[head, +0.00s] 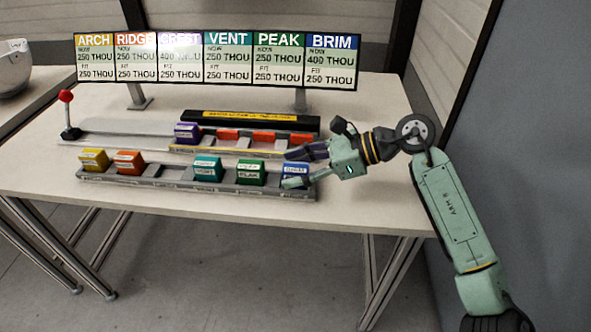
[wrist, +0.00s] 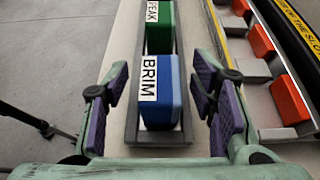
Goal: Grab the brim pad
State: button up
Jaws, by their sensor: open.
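The brim pad (wrist: 170,95) is a blue block with a white BRIM label, sitting at the near end of the grey rack (wrist: 131,120) in the wrist view. In the head view the brim pad (head: 297,169) is at the rack's right end, partly covered by my gripper. My gripper (head: 291,169) is open, with one purple-padded finger on each side of the pad. In the wrist view my gripper (wrist: 161,78) shows a gap between each finger and the pad. Nothing is held.
The green PEAK pad (head: 251,172) is beside it on the rack, with teal, orange and yellow pads farther left. Behind runs a slotted fixture (head: 190,151) with a purple pad and several red-orange blocks. A red-knobbed lever (head: 68,115) and a sign board (head: 218,60) stand behind.

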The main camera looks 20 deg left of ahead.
jog(key=shift+a+f, duration=0.1)
jog(key=shift+a, duration=0.05)
jog(key=shift+c, duration=0.6)
grip_shut()
